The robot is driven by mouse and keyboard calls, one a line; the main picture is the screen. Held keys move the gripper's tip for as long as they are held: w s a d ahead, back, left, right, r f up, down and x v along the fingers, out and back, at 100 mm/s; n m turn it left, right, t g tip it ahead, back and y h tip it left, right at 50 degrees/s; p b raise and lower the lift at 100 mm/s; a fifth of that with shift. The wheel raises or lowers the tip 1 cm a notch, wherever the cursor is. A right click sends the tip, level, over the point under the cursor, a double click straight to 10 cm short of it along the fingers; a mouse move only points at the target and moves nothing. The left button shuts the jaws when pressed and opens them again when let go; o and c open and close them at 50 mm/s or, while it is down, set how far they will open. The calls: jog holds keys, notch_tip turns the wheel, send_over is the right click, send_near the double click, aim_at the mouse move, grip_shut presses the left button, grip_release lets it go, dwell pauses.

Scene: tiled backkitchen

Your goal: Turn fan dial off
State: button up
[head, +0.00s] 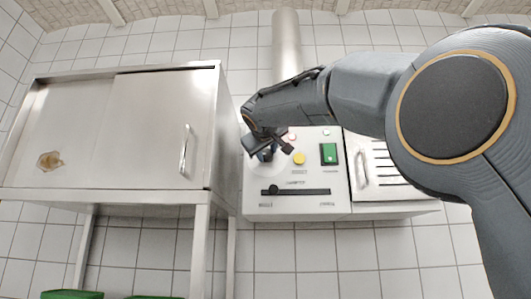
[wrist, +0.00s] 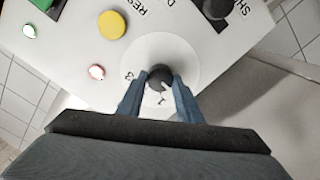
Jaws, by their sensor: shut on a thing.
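The fan dial is a round dark knob (wrist: 159,75) on a pale round plate (wrist: 185,62) with numerals printed around it. My gripper (wrist: 159,84) is shut on the knob, with one blue-grey finger on each side. In the head view my gripper (head: 268,150) is at the left part of the white control panel (head: 300,207), and it hides most of the dial. A white mark shows on the knob in the wrist view. Its exact setting is too small to tell.
The panel also has a yellow button (head: 299,158), a green switch (head: 328,153) and a slider (head: 305,191). A steel cabinet (head: 150,130) stands left, a vented unit (head: 375,165) right.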

jog(key=o, duration=1)
jog(key=shift+o, duration=0.2)
jog(key=s+b, duration=0.4)
jog(key=s, duration=0.3)
jog(key=shift+s+a, duration=0.15)
jog(key=shift+s, duration=0.25)
jog(key=shift+s+a, duration=0.1)
